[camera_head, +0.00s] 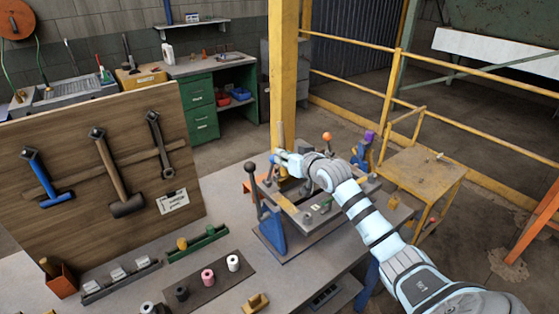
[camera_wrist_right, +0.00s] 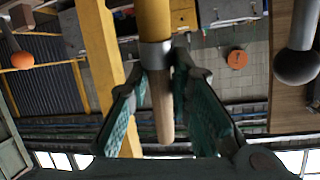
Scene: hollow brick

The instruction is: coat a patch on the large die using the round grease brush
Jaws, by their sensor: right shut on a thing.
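My right gripper (camera_head: 281,156) is above the left part of a bench-mounted press-like fixture (camera_head: 312,213). It is shut on the round grease brush, whose upright end (camera_head: 281,132) shows against the yellow post. In the right wrist view, the brush's wooden part (camera_wrist_right: 161,108), metal collar and yellow part (camera_wrist_right: 153,20) show between the two green-padded fingers (camera_wrist_right: 158,85). The fixture's grey top carries small parts and is partly hidden by my right arm. I cannot tell which part is the large die, nor see any coated patch. My left gripper is not in view.
Ball-topped levers, one black (camera_head: 250,168) and one orange (camera_head: 327,137), rise around the fixture. A tool board (camera_head: 80,215) with hammers and a wrench stands left. A dark mat (camera_head: 208,284) holds several small cylinders. A yellow side table (camera_head: 425,172) stands right.

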